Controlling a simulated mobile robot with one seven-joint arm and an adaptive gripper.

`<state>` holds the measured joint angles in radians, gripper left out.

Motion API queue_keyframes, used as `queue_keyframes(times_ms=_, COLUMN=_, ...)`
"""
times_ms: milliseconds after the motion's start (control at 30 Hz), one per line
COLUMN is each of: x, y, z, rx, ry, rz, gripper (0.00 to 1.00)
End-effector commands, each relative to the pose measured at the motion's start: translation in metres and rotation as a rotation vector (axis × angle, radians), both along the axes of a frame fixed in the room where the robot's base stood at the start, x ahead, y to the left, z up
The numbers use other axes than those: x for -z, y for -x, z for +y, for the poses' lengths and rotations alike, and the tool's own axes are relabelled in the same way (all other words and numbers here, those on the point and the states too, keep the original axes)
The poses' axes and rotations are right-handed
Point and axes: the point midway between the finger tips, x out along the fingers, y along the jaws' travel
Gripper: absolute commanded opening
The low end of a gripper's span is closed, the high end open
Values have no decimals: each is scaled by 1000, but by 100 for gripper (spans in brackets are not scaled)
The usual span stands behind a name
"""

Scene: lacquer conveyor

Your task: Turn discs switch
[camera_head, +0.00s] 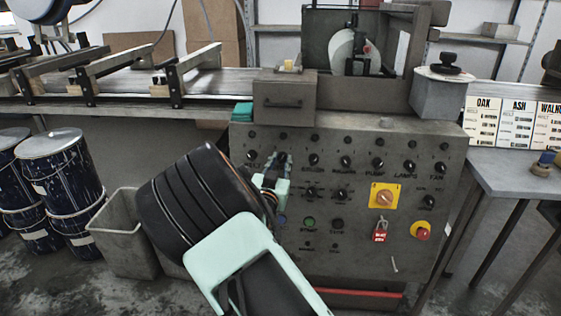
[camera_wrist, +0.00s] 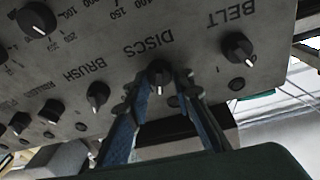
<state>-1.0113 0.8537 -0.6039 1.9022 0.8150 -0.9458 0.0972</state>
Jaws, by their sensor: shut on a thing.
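The discs switch (camera_wrist: 160,72) is a black knob under the label DISCS, upside down in the wrist view. It sits on the grey control panel (camera_head: 345,220). My gripper (camera_wrist: 163,86) has its two blue fingers on either side of this knob and is shut on it. In the head view my gripper (camera_head: 281,160) reaches the upper left of the panel, and it hides the knob and most of its label there.
The belt knob (camera_wrist: 238,47) and brush knob (camera_wrist: 98,95) flank the discs switch closely. Lower on the panel are a yellow-plated orange switch (camera_head: 384,196), a red padlock tag (camera_head: 380,231) and a red stop button (camera_head: 421,230). A grey bin (camera_head: 122,240) stands at left.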

Motion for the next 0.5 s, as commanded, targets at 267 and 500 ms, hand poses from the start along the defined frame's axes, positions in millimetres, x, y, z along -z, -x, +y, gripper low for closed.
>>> queue_keyframes(times_ms=267, x=0, y=0, z=-1, rx=-46, ry=250, rz=10, gripper=0)
queue_keyframes(times_ms=500, x=0, y=0, z=-2, rx=-85, ry=473, rz=17, gripper=0)
